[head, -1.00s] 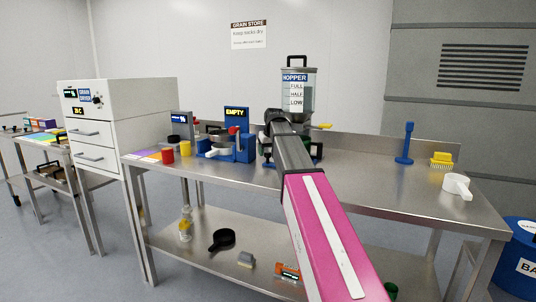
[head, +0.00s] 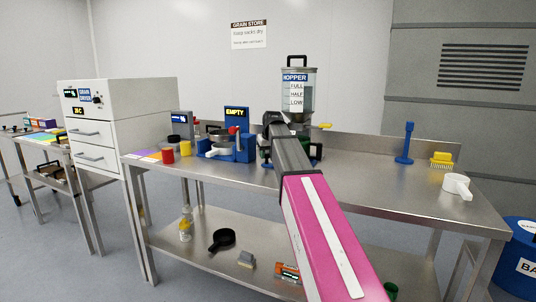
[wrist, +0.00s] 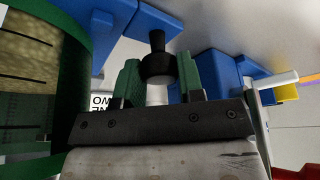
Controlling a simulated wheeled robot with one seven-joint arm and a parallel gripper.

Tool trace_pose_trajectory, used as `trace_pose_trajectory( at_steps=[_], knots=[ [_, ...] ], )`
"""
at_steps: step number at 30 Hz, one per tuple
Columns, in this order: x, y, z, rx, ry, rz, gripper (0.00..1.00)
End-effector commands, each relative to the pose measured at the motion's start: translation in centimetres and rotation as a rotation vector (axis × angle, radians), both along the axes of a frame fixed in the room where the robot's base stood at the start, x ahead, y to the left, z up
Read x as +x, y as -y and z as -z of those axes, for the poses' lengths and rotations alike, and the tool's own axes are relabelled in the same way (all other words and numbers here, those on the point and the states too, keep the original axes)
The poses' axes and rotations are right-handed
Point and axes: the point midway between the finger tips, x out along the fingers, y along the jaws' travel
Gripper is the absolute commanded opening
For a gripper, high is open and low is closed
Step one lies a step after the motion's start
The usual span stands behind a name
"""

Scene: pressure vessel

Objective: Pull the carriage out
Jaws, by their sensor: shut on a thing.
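My gripper (wrist: 160,78) has green fingers. In the wrist view they are shut on a black knob (wrist: 157,64) with a rounded collar and a narrower stem. Blue bodies (wrist: 221,72) lie around and beyond the knob; I cannot tell which part is the carriage. In the head view, my arm reaches to the bench beside the hopper (head: 299,92), and the gripper's fingers and the knob are hidden there. A blue unit (head: 241,146) with an "EMPTY" sign (head: 235,113) and a pale pan (head: 219,149) stands just left of my arm's end.
Red (head: 168,156) and yellow (head: 185,148) cups stand left of the blue unit. A green-ringed cylinder (wrist: 35,65) is close at the left in the wrist view. The bench's right half is mostly clear, with a blue stand (head: 405,145), yellow brush (head: 441,159) and white scoop (head: 457,186).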

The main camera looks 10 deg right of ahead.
Motion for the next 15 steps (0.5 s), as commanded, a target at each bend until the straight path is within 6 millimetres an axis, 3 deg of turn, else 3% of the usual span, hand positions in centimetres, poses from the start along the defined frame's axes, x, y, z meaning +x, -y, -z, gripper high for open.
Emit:
trace_pose_trajectory(
  at_steps=[15],
  knots=[
    [-9.5, -6.1, 0.1, 0.001, -0.001, -0.003, 0.00]
  ],
)
